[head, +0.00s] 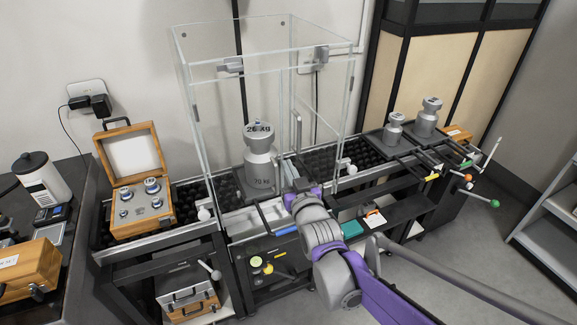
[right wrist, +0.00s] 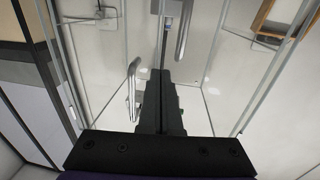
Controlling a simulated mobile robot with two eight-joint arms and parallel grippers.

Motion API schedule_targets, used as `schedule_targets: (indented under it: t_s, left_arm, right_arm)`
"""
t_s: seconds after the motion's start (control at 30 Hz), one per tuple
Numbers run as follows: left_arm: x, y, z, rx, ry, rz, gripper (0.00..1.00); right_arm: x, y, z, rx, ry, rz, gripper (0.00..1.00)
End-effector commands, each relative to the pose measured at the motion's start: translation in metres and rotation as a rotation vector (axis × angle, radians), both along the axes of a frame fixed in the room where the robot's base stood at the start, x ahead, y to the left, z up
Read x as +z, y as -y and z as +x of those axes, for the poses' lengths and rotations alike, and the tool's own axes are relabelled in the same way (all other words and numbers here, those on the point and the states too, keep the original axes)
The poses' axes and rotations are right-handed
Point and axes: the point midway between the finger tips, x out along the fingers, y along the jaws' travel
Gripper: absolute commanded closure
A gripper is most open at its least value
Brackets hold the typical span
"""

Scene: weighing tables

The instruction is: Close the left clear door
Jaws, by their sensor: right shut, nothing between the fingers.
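The clear enclosure (head: 178,60) stands on the roller table, with transparent panels and pale edges. Its left clear panel (head: 197,130) shows in the head view; I cannot tell how far the left door is open. Grey handle bars show in the right wrist view, one at the upper middle (right wrist: 183,30) and one left of my fingers (right wrist: 133,88). My right gripper (head: 297,187) is at the enclosure's front, in front of the weights. Its fingers (right wrist: 158,95) are shut and empty in the right wrist view. Contact with a panel cannot be told. My left gripper is not in view.
A stacked steel weight (head: 260,160) stands inside the enclosure. An open wooden weight case (head: 135,180) is to its left. Two smaller weights (head: 394,130) (head: 429,118) stand to the right. A white knob (head: 345,167) sits at the enclosure's lower right front.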

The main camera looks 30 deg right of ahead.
Motion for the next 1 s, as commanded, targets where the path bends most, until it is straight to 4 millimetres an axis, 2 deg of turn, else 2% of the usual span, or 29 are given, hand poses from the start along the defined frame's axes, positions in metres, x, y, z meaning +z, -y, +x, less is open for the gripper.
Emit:
schedule_targets:
  t_s: [0.2,0.4,0.6,0.83,1.0]
  left_arm:
    - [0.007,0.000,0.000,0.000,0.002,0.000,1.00]
    - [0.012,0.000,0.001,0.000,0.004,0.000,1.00]
    - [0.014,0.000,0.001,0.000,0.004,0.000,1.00]
    - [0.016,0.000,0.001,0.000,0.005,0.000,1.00]
    - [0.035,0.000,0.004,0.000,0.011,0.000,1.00]
  right_arm:
    - [0.001,-0.004,-0.052,0.000,0.000,-0.001,1.00]
    - [0.001,-0.006,-0.085,-0.001,0.000,-0.001,1.00]
    - [0.001,-0.007,-0.099,0.000,0.000,0.000,1.00]
    - [-0.001,-0.009,-0.101,0.000,-0.015,0.003,1.00]
    - [-0.018,-0.022,-0.114,-0.001,-0.201,0.039,1.00]
